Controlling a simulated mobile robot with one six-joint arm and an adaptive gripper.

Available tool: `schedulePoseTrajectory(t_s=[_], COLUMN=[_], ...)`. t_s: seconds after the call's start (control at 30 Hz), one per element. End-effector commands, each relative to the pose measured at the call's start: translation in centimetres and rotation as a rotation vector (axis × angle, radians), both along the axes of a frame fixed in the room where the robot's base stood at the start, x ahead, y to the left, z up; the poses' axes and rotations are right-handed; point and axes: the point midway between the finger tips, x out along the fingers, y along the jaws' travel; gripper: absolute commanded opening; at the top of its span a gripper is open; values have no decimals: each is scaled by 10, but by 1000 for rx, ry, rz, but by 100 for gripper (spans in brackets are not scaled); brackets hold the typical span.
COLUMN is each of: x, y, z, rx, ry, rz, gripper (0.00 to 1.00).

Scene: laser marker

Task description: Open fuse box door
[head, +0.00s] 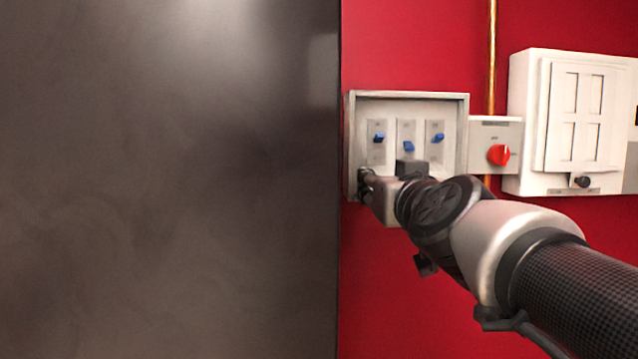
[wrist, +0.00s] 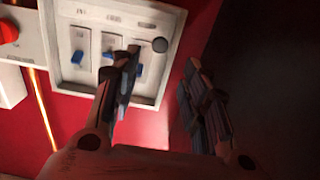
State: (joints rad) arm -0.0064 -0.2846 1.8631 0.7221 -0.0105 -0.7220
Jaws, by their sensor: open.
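The fuse box (head: 408,96) is a pale grey box on the red wall, with blue switches showing inside its frame. In the wrist view the fuse box (wrist: 82,101) appears tilted at upper left.
A red rotary switch (head: 499,155) is on a small box just right of the fuse box. Further right is a larger white box (head: 530,120) with a windowed panel. A copper pipe (head: 491,50) runs up the wall. A large dark panel (head: 170,180) stands close on the left.

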Motion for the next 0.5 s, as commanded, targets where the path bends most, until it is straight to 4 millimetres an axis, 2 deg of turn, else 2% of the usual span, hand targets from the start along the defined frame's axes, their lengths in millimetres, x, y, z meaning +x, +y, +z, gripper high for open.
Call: schedulePoseTrajectory(t_s=[0.03,0.2,0.4,0.5], x=[13,49,81,90], y=[0,0,0,0], z=[-3,-1,0,1], rx=[0,0,0,0], ry=[2,2,1,1], rz=[0,0,0,0], gripper=[42,42,42,42])
